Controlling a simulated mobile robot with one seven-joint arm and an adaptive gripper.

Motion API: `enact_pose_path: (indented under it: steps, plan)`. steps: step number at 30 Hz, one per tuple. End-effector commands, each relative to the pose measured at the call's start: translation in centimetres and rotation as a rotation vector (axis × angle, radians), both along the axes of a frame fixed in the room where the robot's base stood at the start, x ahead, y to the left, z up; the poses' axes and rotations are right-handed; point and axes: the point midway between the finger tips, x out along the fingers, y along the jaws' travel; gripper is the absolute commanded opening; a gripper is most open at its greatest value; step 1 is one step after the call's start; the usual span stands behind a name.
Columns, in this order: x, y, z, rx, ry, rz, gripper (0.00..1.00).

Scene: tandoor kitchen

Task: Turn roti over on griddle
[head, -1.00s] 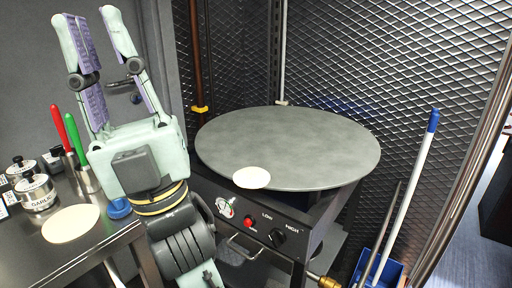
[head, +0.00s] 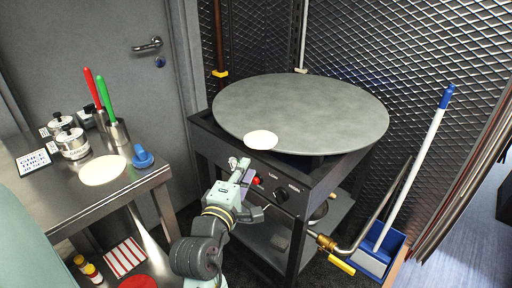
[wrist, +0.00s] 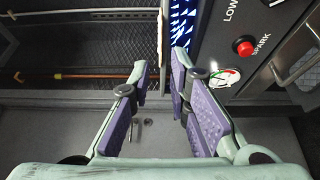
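A pale round roti (head: 261,140) lies flat on the front left edge of the large round grey griddle (head: 320,105). A second pale disc (head: 103,170) lies on the steel table at left. My gripper (head: 245,172) is low in front of the griddle stand's control panel, below and slightly left of the roti on the griddle, apart from it. In the wrist view my gripper (wrist: 163,70) has its purple-padded fingers spread with nothing between them.
The control panel (head: 268,180) has a red spark button (wrist: 243,47) close to my gripper. The steel table (head: 95,205) holds tins, a blue object (head: 142,157) and red- and green-handled tools (head: 105,95). A mesh wall stands behind the griddle; a broom-like pole (head: 415,165) is at right.

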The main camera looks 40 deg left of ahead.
Motion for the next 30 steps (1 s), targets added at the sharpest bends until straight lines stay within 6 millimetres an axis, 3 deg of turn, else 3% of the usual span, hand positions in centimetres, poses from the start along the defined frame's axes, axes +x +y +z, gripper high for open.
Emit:
enact_pose_path:
  steps: [16, 22, 30]
  plan:
    - [7.1, 2.5, 0.4, 0.004, 0.001, -0.001, 0.17]
    - [8.3, 3.1, 0.2, 0.006, 0.0, 0.001, 0.17]
    - [8.5, 3.2, 0.1, 0.007, 0.001, 0.003, 0.17]
